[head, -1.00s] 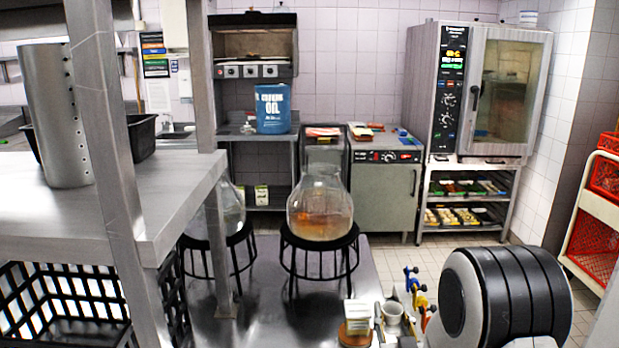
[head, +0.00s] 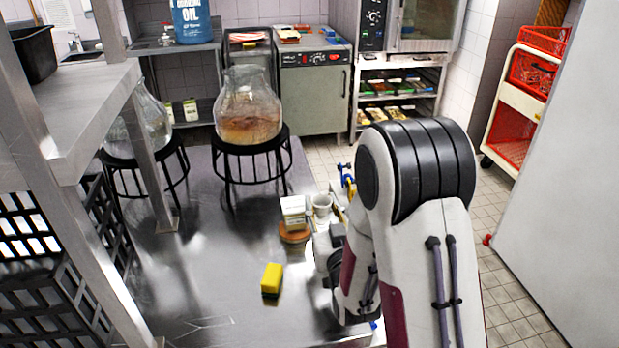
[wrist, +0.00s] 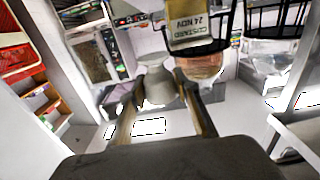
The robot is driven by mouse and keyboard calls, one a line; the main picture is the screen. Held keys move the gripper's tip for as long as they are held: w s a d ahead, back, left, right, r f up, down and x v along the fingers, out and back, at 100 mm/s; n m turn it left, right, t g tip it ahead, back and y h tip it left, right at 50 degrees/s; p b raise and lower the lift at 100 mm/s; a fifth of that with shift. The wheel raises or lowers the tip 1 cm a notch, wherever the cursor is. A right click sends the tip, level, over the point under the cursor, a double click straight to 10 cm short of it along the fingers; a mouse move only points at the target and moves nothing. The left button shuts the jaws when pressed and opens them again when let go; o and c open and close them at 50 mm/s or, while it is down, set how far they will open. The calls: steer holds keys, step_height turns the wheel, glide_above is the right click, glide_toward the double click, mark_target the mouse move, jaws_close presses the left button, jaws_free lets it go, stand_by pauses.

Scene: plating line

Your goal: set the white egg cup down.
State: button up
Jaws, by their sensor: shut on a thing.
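The white egg cup (head: 322,203) shows in the head view just right of a small labelled box, beyond my wrist. In the wrist view the egg cup (wrist: 158,82) is between the two fingers of my gripper (wrist: 160,92), which is shut on it. My arm hides most of my gripper in the head view. I cannot tell whether the cup's base touches the steel surface (head: 215,290).
The labelled box (head: 293,208) stands on a round brown piece (head: 295,236) close beside the cup. A yellow block (head: 271,279) lies nearer. Blue and yellow items (head: 347,182) are behind the cup. A glass jar (head: 248,105) on a black stand is farther back. Steel left of the block is clear.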

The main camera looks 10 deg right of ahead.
steer(key=shift+r, duration=0.1)
steer(key=shift+r, duration=2.5)
steer(key=shift+w+d+r+n+y, duration=0.15)
steer(key=shift+d+r+y, duration=0.1)
steer(key=shift+d, duration=0.3)
steer(key=shift+w+d+r+n+y, duration=0.15)
steer(key=shift+d+y, duration=0.1)
steer(key=shift+d, duration=0.3)
steer(key=s+d+f+n+g+y, duration=0.15)
steer(key=s+d+n+y, duration=0.4)
steer(key=d, duration=1.05)
step_height(320, 180, down, 29)
steer(key=s+m, duration=0.1)
steer(key=s, duration=0.1)
steer(key=shift+s+a+y, duration=0.3)
steer(key=shift+s+y, duration=0.1)
steer(key=shift+y, duration=0.05)
steer(key=shift+f, duration=0.2)
steer(key=shift+f, duration=2.8)
